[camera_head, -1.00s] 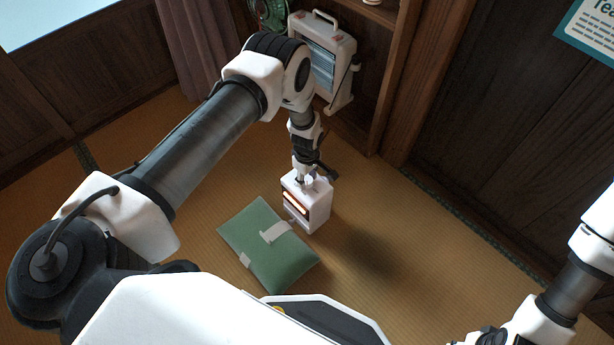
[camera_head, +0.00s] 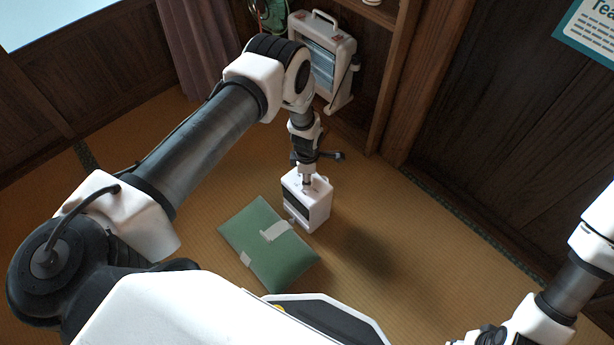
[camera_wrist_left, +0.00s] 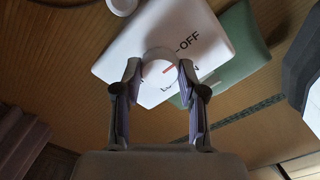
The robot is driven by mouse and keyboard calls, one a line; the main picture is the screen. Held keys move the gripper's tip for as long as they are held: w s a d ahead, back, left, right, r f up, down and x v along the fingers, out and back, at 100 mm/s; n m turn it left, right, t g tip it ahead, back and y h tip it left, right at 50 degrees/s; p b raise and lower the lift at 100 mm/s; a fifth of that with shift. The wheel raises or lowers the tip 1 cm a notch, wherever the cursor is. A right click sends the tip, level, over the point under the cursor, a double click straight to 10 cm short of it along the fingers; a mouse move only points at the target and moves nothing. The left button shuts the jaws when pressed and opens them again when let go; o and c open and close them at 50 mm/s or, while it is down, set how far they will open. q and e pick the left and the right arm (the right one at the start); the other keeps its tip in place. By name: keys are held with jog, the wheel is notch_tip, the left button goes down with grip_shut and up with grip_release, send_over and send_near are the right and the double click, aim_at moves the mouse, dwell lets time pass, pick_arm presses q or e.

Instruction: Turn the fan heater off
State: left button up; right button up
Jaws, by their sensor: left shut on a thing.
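The fan heater (camera_head: 316,212) is a small white box standing upright on the tatami, just beyond the green flat thing. Its front opening is dark, with no orange glow. My left gripper (camera_head: 306,181) points down onto its top. In the left wrist view the white heater top (camera_wrist_left: 127,40) carries the word OFF and a second label, partly hidden. My left gripper (camera_wrist_left: 158,74) is shut on a round white knob (camera_wrist_left: 159,53) there. A short red mark shows beside the knob. My right gripper (camera_head: 488,338) is at the bottom edge, mostly cut off.
A green flat thing (camera_head: 285,262) with a pale band lies close beside the heater. A larger white heater (camera_head: 330,60) with a handle stands at a wooden shelf (camera_head: 395,75) behind. A dark wooden wall rises at the right. The tatami (camera_head: 420,270) right of the heater is clear.

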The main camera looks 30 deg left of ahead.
dwell(0.5)
pick_arm(q)
jog(key=o, duration=1.1)
jog(key=shift+o, duration=0.2)
notch_tip(320, 180, up, 12)
jog(key=shift+f, duration=0.1)
